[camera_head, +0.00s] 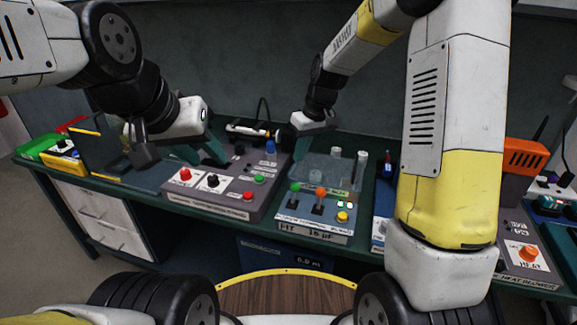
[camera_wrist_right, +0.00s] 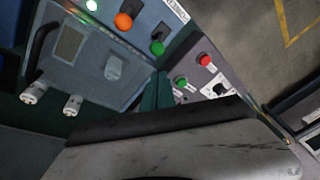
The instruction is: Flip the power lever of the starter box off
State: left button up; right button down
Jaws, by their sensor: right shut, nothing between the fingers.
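A grey control box (camera_head: 215,200) with red and green buttons and a black switch stands mid-left on the bench; its red and green buttons (camera_wrist_right: 193,70) show in the right wrist view. Right of it is a blue-grey box (camera_head: 305,232) with a green-knobbed lever (camera_head: 295,188), an orange-knobbed lever (camera_head: 320,193) and a yellow button. I cannot read which box is the starter box. My left gripper (camera_head: 203,152) is open above the grey box's left back part. My right gripper (camera_head: 297,143) is shut and empty, behind the blue-grey box, near its back left corner.
White-capped tubes (camera_head: 358,170) stand at the blue-grey box's back right. My right forearm hides part of the bench. An orange device (camera_head: 525,158) and a heat blower box (camera_head: 525,250) are at the right. A green tray (camera_head: 42,147) is at the far left.

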send_over(291, 194)
notch_tip(291, 194, down, 10)
jog(key=shift+r, duration=0.2)
jog(key=shift+w, duration=0.1)
dwell(0.5)
